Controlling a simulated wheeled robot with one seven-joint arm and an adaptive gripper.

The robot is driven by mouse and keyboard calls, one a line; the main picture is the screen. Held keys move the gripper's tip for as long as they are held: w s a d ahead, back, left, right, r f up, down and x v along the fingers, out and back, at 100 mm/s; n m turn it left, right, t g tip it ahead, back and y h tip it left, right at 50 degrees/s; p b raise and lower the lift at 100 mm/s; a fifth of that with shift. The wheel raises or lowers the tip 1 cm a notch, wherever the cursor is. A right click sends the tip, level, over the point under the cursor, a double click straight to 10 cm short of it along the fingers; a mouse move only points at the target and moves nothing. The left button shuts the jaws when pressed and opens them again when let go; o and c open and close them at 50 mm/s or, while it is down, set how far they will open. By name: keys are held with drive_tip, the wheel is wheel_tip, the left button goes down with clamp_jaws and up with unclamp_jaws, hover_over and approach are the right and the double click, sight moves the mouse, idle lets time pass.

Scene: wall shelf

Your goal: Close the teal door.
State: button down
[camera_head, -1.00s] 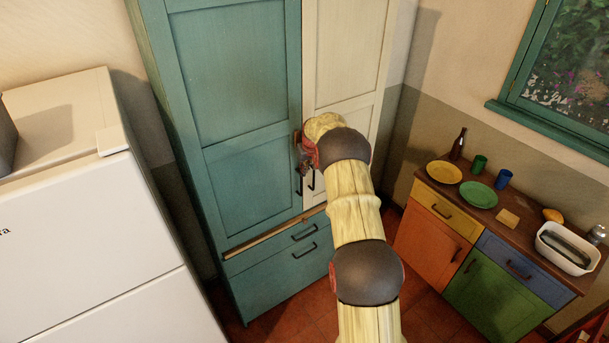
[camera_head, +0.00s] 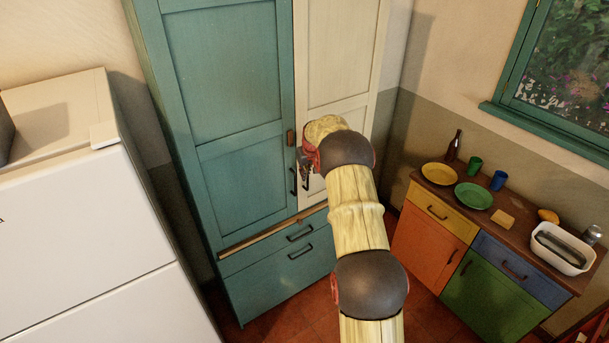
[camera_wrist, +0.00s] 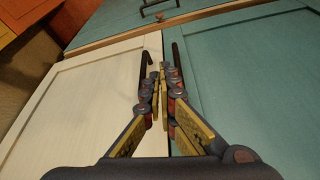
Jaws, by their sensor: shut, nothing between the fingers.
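The teal door (camera_head: 232,75) is the tall left door of the cupboard in the head view, beside the cream door (camera_head: 338,60). It looks flush or nearly flush with the cream door; a small gap cannot be ruled out. Its dark handle (camera_head: 293,181) is near the lower right edge. In the wrist view the teal door (camera_wrist: 245,75) is on the right and the cream door (camera_wrist: 85,100) on the left, meeting at a seam. My gripper (camera_head: 305,183) is shut and empty in front of this seam; the wrist view shows its fingertips (camera_wrist: 160,75) between the two handles. Contact cannot be told.
Teal drawers (camera_head: 285,265) lie below a wooden strip (camera_head: 255,237). A white fridge (camera_head: 80,230) stands left. A low colourful cabinet (camera_head: 480,260) with plates, cups and a white tub (camera_head: 562,247) stands right. Red floor shows between them.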

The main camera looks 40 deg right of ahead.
drive_tip(key=d+b+v, duration=0.1)
drive_tip(key=b+v, duration=0.1)
drive_tip(key=v, duration=0.7)
drive_tip(key=s+a+f+m+g, duration=0.1)
drive_tip(key=s+a+f+g, duration=0.1)
drive_tip(key=s+a+f, duration=0.4)
drive_tip(key=s+a+r+y+b, duration=0.15)
drive_tip(key=s+a+b, duration=0.25)
drive_tip(key=s+a, duration=0.5)
drive_tip(key=s+a+r+h+b, duration=0.1)
drive_tip(key=s+a+r+b, duration=0.2)
drive_tip(key=s+a, duration=0.55)
drive_tip(key=s+a+f+n+t+b, duration=0.1)
drive_tip(key=s+a+f+n+b, duration=0.1)
drive_tip(key=s+a+b, duration=0.5)
drive_tip(key=s+a+f+n+t+b, duration=0.2)
drive_tip(key=s+a+b, duration=0.5)
drive_tip(key=s+a, duration=0.4)
drive_tip(key=shift+s+f+n+y, duration=0.25)
drive_tip(key=shift+f+n+y, duration=0.05)
drive_tip(key=shift+f+y, duration=0.05)
